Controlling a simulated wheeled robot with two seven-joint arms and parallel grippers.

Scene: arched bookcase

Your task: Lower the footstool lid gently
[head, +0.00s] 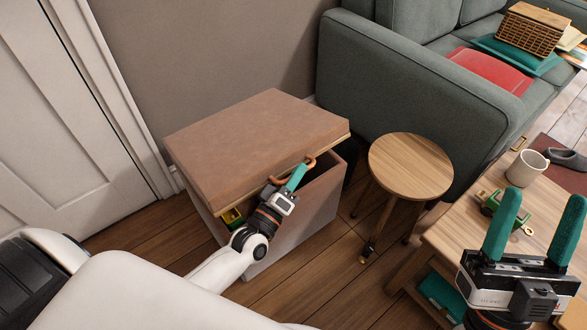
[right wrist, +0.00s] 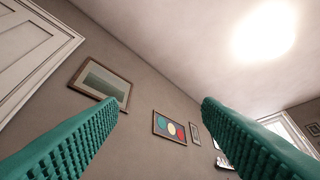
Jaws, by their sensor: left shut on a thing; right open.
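The footstool is a brown box (head: 312,215) against the wall. Its lid (head: 255,140) is slightly raised and tilted, with a dark gap under its front edge. A tan loop handle (head: 311,160) is on the lid's front edge. My left gripper (head: 296,176) is shut on the handle; its fingers partly hide it. A small yellow and green thing (head: 232,216) shows in the gap at the front left. My right gripper (head: 542,208) is open and empty above the wooden table; its two green fingers also frame the right wrist view (right wrist: 160,112).
A round wooden stool (head: 411,165) stands right of the footstool. A grey sofa (head: 400,75) is behind. The table (head: 455,240) at right holds a mug (head: 526,168) and a green toy (head: 490,204). A white door (head: 75,120) is at left.

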